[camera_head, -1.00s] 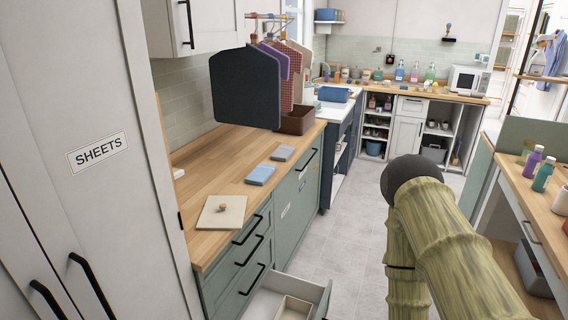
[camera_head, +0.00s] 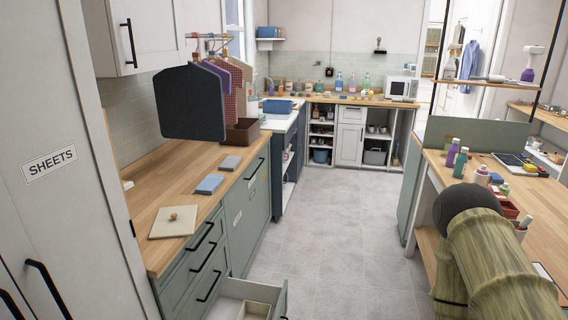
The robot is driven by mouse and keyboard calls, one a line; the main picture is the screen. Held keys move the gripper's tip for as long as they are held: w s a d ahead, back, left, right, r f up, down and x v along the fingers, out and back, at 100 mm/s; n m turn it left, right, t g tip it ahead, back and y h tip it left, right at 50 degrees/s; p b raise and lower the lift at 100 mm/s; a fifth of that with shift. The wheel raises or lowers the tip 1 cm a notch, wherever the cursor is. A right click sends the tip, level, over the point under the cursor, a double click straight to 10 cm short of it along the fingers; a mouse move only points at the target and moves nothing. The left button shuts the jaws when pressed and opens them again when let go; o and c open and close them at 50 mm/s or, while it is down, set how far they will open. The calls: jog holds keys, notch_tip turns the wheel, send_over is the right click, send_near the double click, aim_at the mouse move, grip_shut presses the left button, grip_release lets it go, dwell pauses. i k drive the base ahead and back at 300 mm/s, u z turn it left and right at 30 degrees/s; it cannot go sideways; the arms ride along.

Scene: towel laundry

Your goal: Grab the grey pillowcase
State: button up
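A small folded grey cloth (camera_head: 230,163), which may be the grey pillowcase, lies flat on the wooden counter (camera_head: 160,180) at left. A folded blue cloth (camera_head: 210,184) lies just nearer to me, apart from it. A beige square board or cloth with a small round knob (camera_head: 173,222) lies nearer still. My arm, in a ridged olive cover with a dark round joint, shows at lower right, well away from the cloths. My gripper itself is not in view.
An open drawer (camera_head: 272,290) juts out below the counter's near end. A dark flat piece (camera_head: 190,103) hangs over the counter, beside hanging garments and a brown box (camera_head: 243,131). A cluttered desk (camera_head: 520,215) stands at right. The grey floor (camera_head: 330,220) between is clear.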

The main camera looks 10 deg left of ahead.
aim_at(231, 162)
jog(key=z, duration=0.35)
jog(key=i, duration=4)
jog(key=u, duration=3.7)
